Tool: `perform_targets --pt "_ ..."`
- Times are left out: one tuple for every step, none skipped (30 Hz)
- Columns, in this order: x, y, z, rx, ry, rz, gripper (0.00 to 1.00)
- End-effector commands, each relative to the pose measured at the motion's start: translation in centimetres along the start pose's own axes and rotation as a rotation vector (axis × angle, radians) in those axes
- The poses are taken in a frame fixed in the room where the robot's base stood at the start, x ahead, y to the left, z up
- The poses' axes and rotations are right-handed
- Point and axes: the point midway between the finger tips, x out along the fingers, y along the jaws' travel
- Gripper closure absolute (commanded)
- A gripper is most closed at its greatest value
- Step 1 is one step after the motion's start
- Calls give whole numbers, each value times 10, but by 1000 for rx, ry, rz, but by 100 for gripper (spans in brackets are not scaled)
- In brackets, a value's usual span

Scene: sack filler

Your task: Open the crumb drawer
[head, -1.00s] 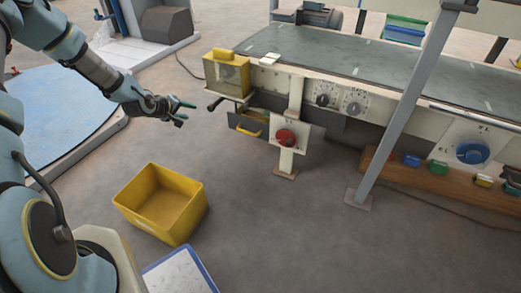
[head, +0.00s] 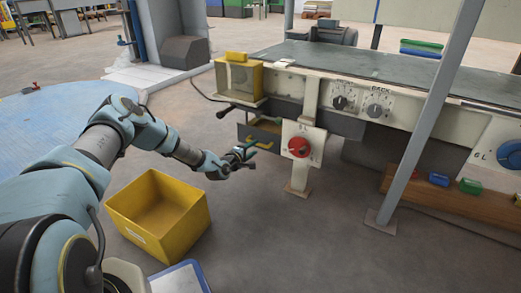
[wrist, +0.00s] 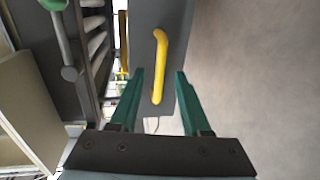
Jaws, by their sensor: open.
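The crumb drawer (head: 246,134) has a grey front and sits under the left end of the conveyor machine. A tan strip shows above its front, and I cannot tell for sure whether it stands slightly open. Its yellow bar handle (head: 264,146) is partly hidden by my gripper (head: 252,156) in the head view. In the wrist view, the drawer front (wrist: 178,40) is ahead, and the yellow handle (wrist: 159,60) lies lengthwise between the two green fingers of my gripper (wrist: 160,75). The fingers are open on either side of the handle's near end, with gaps visible.
A red knob (head: 299,147) on a white panel stands just right of the drawer. A black crank handle (head: 221,113) sticks out above left. A yellow bin (head: 190,230) stands on the floor below my arm. A slanted grey post (head: 425,120) is farther right.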

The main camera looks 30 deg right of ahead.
Motion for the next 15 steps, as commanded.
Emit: perform_targets --pt "12 -5 1 3 -1 1 53" --pt "17 -5 0 4 0 1 53" --pt "24 -5 0 3 0 0 53" --pt "29 -4 1 2 0 1 53" --pt "33 -4 1 2 0 1 53" --pt "38 -4 0 3 0 0 53" --pt "42 -4 0 3 0 1 53" --pt "45 -3 0 2 0 1 53" --pt "49 -3 1 1 -1 -1 53" --pt "51 -3 0 1 0 0 53" --pt "52 -2 0 1 0 0 53" --pt "54 -2 0 1 0 -1 53" --pt "55 -1 0 1 0 -1 53" --pt "56 -1 0 1 0 -1 53" --pt "56 -1 0 1 0 -1 53"
